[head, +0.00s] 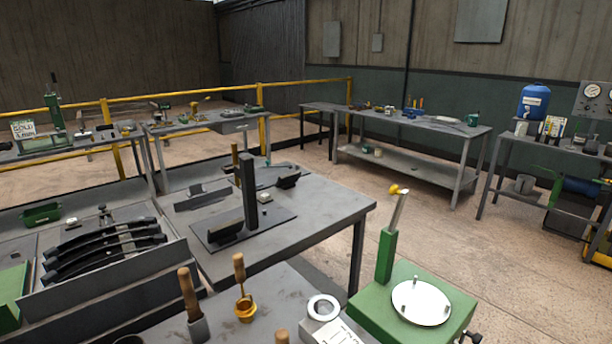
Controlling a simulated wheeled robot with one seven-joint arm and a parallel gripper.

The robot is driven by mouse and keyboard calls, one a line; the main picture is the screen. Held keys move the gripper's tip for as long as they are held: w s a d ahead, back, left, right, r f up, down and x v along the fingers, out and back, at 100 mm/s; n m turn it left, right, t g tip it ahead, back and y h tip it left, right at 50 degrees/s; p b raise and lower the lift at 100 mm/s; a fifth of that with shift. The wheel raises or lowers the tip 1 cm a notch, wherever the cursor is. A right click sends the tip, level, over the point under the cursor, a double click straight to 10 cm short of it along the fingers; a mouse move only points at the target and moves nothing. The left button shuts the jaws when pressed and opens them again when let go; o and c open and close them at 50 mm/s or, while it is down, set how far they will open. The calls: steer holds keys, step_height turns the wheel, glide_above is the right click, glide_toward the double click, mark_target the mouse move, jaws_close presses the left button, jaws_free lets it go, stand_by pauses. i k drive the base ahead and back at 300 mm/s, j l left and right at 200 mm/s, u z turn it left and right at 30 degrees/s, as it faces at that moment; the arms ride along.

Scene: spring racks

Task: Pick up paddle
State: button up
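No single thing is plainly marked as the paddle, and I cannot tell for certain which one it is. On the near bench, a wooden-handled tool (190,297) with a grey lower end stands upright at the front. To its right, another wooden handle (239,268) stands in a small yellow-orange pot (245,309). The tip of a third wooden handle (282,337) shows at the bottom edge, the rest cut off. My gripper is not in view.
A green fixture (445,318) with a round silver plate (421,302) and an upright lever stands at the near right. A white ring (323,307) lies beside it. Dark curved leaf springs (105,250) lie in a rack at left. Open floor (440,215) lies to the right.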

mark_target(193, 308)
steer(key=u, duration=1.45)
steer(key=l+z, duration=0.3)
steer(key=i+l+z, duration=0.15)
steer(key=l+z, duration=0.2)
steer(key=l, duration=0.15)
